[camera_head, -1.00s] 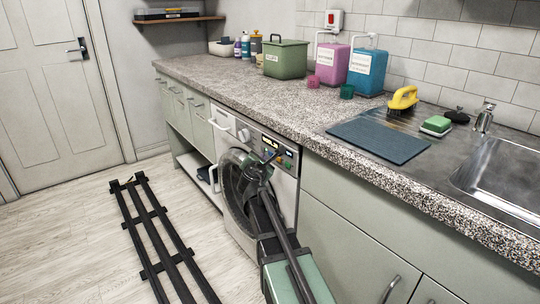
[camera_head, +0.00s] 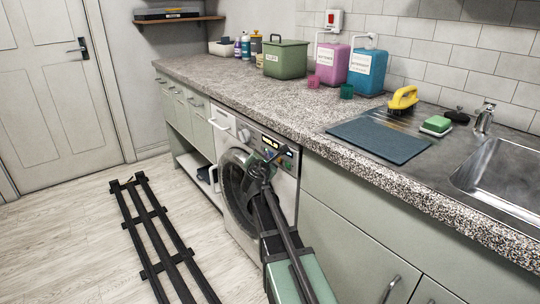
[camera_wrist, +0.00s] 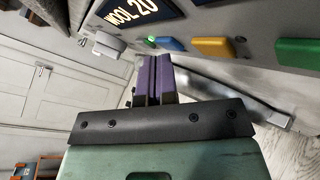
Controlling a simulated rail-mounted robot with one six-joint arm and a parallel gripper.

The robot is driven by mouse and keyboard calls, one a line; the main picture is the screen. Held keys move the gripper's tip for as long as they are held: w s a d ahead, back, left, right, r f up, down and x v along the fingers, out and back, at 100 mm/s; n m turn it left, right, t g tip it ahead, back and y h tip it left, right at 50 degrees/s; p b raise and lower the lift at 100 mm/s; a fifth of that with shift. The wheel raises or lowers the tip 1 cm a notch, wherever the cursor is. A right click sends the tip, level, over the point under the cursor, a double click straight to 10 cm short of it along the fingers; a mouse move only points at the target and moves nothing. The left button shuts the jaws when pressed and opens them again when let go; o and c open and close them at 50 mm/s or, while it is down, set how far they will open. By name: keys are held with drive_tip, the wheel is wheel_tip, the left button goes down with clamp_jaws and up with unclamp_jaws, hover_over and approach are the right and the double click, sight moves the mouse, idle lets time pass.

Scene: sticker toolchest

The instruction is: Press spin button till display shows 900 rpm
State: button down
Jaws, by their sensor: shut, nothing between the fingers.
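The white washing machine (camera_head: 245,205) stands under the counter, with its control panel at the top front. In the wrist view its dark display (camera_wrist: 140,12) reads "WOOL 20", cut off by the frame edge. Below the display are a blue button (camera_wrist: 170,43), a yellow button (camera_wrist: 213,47) and a green button (camera_wrist: 295,51); I cannot read any label on them. My gripper (camera_wrist: 155,62) is shut and empty, with its purple fingers just short of the blue button in the picture. I cannot tell whether it touches. In the head view my gripper (camera_head: 270,157) is in front of the panel.
A pale knob (camera_wrist: 103,42) sits left of the buttons. The speckled counter (camera_head: 240,88) overhangs the machine and holds a green bin (camera_head: 285,60), pink and blue canisters, and a dark mat (camera_head: 378,139). Black floor rails (camera_head: 150,235) lie at left. The floor between is clear.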

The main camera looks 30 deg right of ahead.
drive_tip(key=shift+d, duration=0.15)
idle(0.4)
drive_tip(key=shift+a, duration=0.75)
drive_tip(key=a, duration=0.5)
drive_tip(key=shift+s, duration=0.4)
